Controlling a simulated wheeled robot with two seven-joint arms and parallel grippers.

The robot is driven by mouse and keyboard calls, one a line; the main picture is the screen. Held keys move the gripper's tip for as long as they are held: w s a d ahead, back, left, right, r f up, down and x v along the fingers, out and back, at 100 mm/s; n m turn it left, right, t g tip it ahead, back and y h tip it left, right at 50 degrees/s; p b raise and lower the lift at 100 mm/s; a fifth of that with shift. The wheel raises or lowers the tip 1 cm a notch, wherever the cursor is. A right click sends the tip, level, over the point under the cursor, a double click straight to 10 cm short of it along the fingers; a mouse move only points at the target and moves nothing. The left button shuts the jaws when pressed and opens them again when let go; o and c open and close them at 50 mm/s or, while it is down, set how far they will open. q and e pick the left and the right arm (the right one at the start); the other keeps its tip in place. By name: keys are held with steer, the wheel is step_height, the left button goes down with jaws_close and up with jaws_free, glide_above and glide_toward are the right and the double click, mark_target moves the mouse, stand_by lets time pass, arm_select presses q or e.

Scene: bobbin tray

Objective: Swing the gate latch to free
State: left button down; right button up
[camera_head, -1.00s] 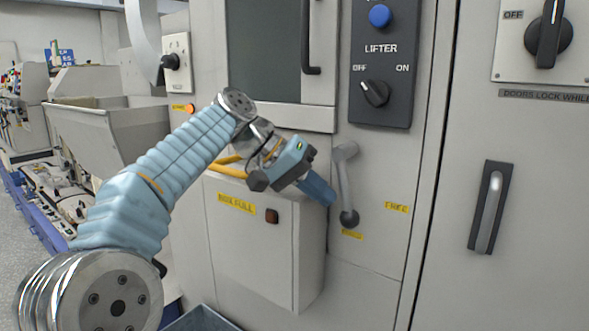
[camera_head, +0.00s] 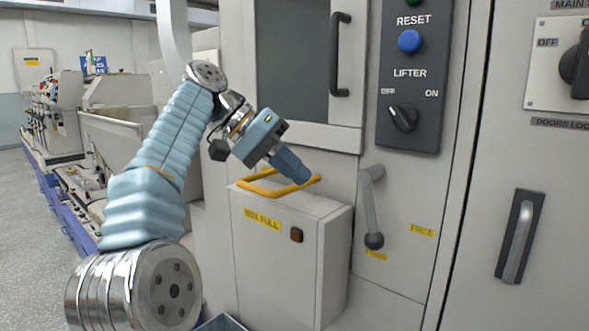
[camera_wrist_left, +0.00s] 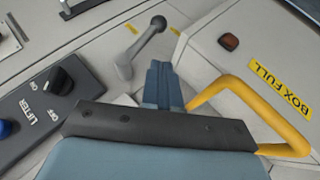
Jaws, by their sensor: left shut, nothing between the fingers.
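The gate latch is a grey lever (camera_head: 370,205) with a dark ball knob, on the machine front. It hangs almost straight down from its pivot, its knob just above a small yellow label (camera_head: 375,255) too blurred to read. A yellow FREE label (camera_head: 422,230) is to the right of the knob. My left gripper (camera_head: 303,176) is shut and empty, left of the lever and apart from it, above the grey box. In the left wrist view the lever (camera_wrist_left: 140,47) lies beyond the shut fingertips (camera_wrist_left: 161,68). My right gripper is not in view.
A yellow loop handle (camera_head: 262,192) rises from the BOX FULL box (camera_head: 285,265), close under my left gripper. The LIFTER switch panel (camera_head: 410,80) is above the lever. A door handle (camera_head: 520,237) is at right. The panel around the lever is flat.

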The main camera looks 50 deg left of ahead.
arm_select(q)
steer(key=w+d+f+y, duration=0.2)
steer(key=d+f, duration=0.1)
steer(key=shift+w+d+m+g+y, duration=0.25)
steer(key=shift+d+m+g+y, duration=0.05)
steer(key=shift+m+g, duration=0.1)
steer(key=x, duration=1)
steer(key=shift+s, duration=0.1)
